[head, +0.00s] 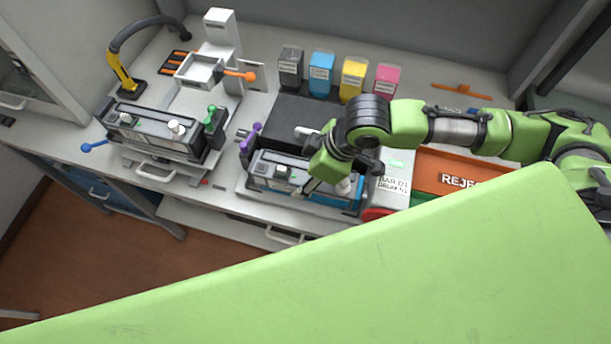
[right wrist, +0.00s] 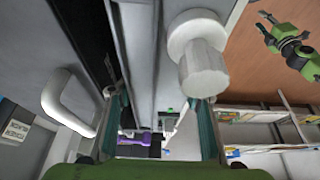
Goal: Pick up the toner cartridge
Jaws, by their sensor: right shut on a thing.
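A long grey and black toner cartridge (head: 264,184) with a blue right end sits at the bench's front, in the unit beside the purple lever (head: 251,138). My right gripper (head: 306,188) is shut on this cartridge from above. In the right wrist view the grey cartridge body (right wrist: 148,70) runs between the two fingers (right wrist: 163,125), with a white knob (right wrist: 200,60) on it. The far finger's contact is hidden in the head view. A green and dark part (right wrist: 288,42), seemingly of my left arm, shows in the right wrist view; its fingers are unclear.
A similar grey unit (head: 155,132) with a green lever stands to the left. Black, blue, yellow (head: 353,78) and pink containers line the back. An orange REJECT tray (head: 440,172) lies to the right. A white handle (right wrist: 65,105) is close beside my right gripper.

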